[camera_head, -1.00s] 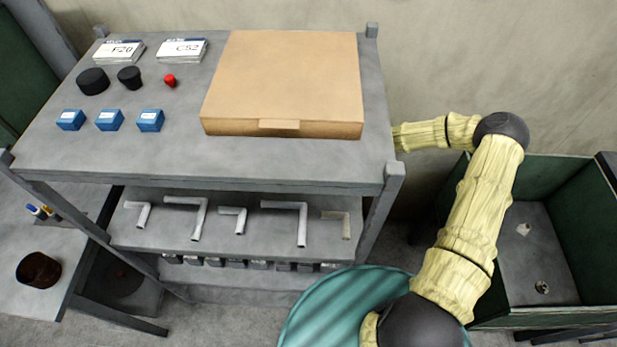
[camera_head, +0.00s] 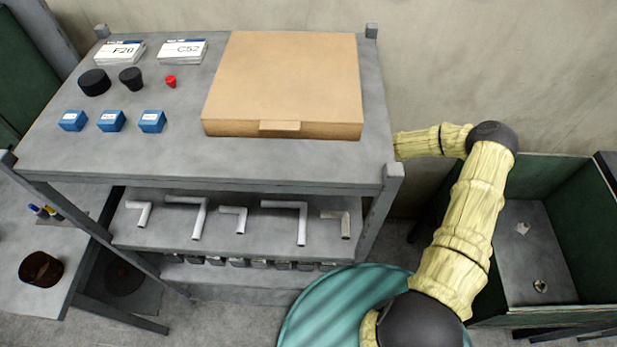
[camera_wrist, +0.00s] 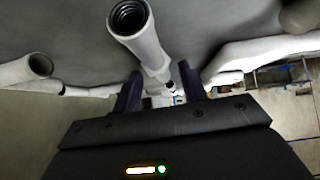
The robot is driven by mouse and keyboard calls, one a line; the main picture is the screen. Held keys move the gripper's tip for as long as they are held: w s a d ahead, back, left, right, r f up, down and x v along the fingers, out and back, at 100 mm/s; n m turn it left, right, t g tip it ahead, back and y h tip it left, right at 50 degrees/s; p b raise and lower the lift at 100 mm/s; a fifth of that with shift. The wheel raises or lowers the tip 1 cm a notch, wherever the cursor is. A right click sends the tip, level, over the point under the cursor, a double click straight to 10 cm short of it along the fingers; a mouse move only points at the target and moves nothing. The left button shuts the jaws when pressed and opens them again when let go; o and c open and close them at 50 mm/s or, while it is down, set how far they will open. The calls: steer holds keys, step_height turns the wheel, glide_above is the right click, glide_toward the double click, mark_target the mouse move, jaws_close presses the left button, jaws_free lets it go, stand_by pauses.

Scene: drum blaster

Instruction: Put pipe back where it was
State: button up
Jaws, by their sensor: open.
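Several pale grey bent pipes lie in a row on the shelf (camera_head: 270,235) under the tabletop. The rightmost pipe (camera_head: 346,224) is a short elbow, slightly browner than the long elbow (camera_head: 302,222) to its left. In the wrist view, my gripper (camera_wrist: 160,80) has its two dark fingers apart. A pipe (camera_wrist: 142,40) with an open threaded end runs past the fingertips, and its far part shows between them. I cannot tell whether it touches them, or which shelf pipe it is. In the head view, my gripper is hidden behind the table.
A cardboard box (camera_head: 285,80), blue blocks (camera_head: 111,121), black caps (camera_head: 94,82) and a red piece (camera_head: 170,81) stand on the tabletop. A green bin (camera_head: 560,230) is at right, a teal drum (camera_head: 320,300) in front. A table post (camera_head: 380,215) borders the shelf.

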steer(key=b+v, duration=0.3)
steer(key=v, duration=0.8)
steer(key=shift+d+r, duration=0.2)
steer(key=shift+r, duration=0.15)
steer(key=p+x, duration=0.3)
steer(key=x, duration=0.9)
steer(key=shift+f, duration=0.1)
steer(key=shift+d, duration=0.15)
